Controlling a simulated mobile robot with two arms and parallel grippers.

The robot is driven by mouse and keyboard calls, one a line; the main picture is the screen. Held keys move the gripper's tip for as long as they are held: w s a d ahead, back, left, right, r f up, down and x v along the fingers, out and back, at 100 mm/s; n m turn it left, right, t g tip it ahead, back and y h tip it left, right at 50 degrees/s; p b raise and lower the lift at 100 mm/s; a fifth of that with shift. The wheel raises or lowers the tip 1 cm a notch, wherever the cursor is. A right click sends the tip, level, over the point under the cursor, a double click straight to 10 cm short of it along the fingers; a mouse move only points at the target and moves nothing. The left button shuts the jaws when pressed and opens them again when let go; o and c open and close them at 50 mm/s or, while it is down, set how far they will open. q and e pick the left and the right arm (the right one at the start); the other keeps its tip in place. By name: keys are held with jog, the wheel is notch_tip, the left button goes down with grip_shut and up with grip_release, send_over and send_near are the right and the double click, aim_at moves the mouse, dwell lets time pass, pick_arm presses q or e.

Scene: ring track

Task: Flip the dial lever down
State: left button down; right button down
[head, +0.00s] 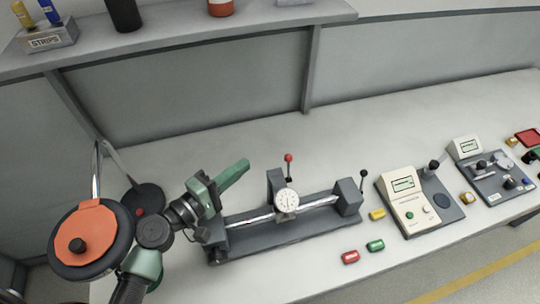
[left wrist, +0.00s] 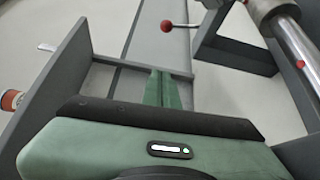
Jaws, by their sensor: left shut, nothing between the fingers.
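The dial gauge (head: 287,200) has a round white face and sits on the rod of a dark bench fixture (head: 280,236). A thin lever with a red ball (head: 289,158) stands up above it. In the left wrist view the red ball (left wrist: 166,26) is at the top, its rod running right. My left gripper (head: 238,170), green, is shut and empty, left of the lever and above the fixture's left part. Its closed fingers (left wrist: 165,88) show below the red ball in the left wrist view, apart from it. My right gripper is not in view.
A black-knobbed lever (head: 363,173) stands at the fixture's right end. Red (head: 350,257), green (head: 375,245) and yellow (head: 377,214) pieces lie nearby. A cream meter unit (head: 405,205) stands further right. The bench behind the fixture is clear; a shelf (head: 200,32) runs above.

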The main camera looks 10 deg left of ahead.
pick_arm(q)
jog(key=p+x, duration=0.4)
jog(key=x, duration=0.6)
jog(key=s+d, duration=0.1)
jog(key=s+d+p, duration=0.1)
jog(key=s, duration=0.1)
jog(key=shift+s+d+r+p, duration=0.15)
jog(key=shift+s+r+p, duration=0.05)
jog(key=shift+p, duration=0.1)
jog(key=shift+w+f, duration=0.1)
jog(key=shift+w, duration=0.05)
